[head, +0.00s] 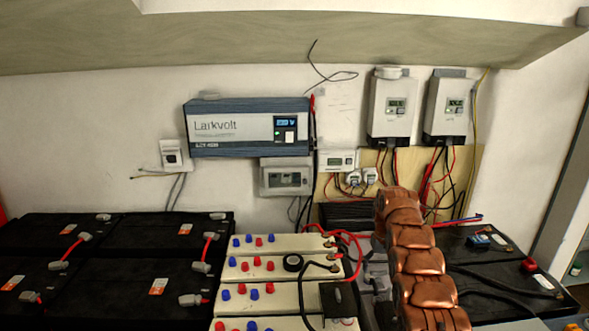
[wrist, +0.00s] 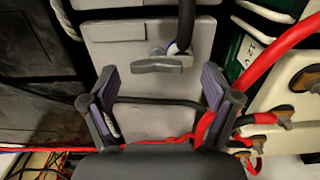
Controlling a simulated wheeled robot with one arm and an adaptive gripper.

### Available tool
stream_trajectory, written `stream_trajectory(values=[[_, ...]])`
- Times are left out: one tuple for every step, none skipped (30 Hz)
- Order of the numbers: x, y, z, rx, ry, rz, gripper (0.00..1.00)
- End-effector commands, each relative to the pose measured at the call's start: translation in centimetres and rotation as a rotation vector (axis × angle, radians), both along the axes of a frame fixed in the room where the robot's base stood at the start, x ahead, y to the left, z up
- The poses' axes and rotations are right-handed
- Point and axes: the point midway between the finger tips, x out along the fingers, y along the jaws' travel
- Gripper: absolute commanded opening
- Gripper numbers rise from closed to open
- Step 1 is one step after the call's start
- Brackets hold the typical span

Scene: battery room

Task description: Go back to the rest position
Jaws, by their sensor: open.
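My gripper (wrist: 160,75) shows in the wrist view with its two dark fingers spread apart and nothing held between them. Beyond the fingers is a grey battery top (wrist: 145,45) with a grey terminal clamp (wrist: 162,64) on a black cable. A thin black cable crosses behind the gap between the fingers. A red cable (wrist: 205,127) runs close by the right finger; I cannot tell whether they touch. In the head view my copper-coloured arm stands right of centre over the batteries, and my gripper cannot be made out there.
Black batteries (head: 120,251) fill the left, cream batteries (head: 235,292) the middle, and another black battery (head: 480,260) lies right of my arm. Loose cables loop among them. The blue-grey Larkvolt inverter (head: 230,140) and two grey controllers (head: 391,112) hang on the back wall.

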Motion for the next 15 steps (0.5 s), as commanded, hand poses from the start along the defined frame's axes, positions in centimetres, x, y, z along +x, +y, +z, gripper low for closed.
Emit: stream_trajectory(values=[[-0.3,0.3,1.1,-0.003,0.002,0.001,0.87],[-0.5,0.4,1.8,-0.005,0.003,0.0,0.87],[-0.8,0.7,2.7,-0.007,0.005,-0.001,0.87],[-1.2,0.8,3.3,-0.008,0.008,-0.001,0.87],[-1.4,1.0,3.9,-0.01,0.011,-0.002,0.87],[-1.8,1.2,4.8,-0.012,0.011,-0.003,0.87],[-2.1,1.4,5.4,-0.014,0.012,-0.004,0.87],[-2.5,1.6,6.0,-0.015,0.016,-0.005,0.87],[-3.0,1.8,6.7,-0.016,0.018,-0.005,0.87],[-3.3,2.0,7.4,-0.018,0.018,-0.006,0.87],[-3.7,2.2,8.0,-0.019,0.02,-0.007,0.87],[-4.3,2.4,8.7,-0.02,0.025,-0.009,0.87],[-4.7,2.6,9.2,-0.021,0.026,-0.01,0.87],[-5.1,2.8,9.9,-0.022,0.027,-0.011,0.87],[-5.7,3.0,10.6,-0.023,0.031,-0.013,0.87]])
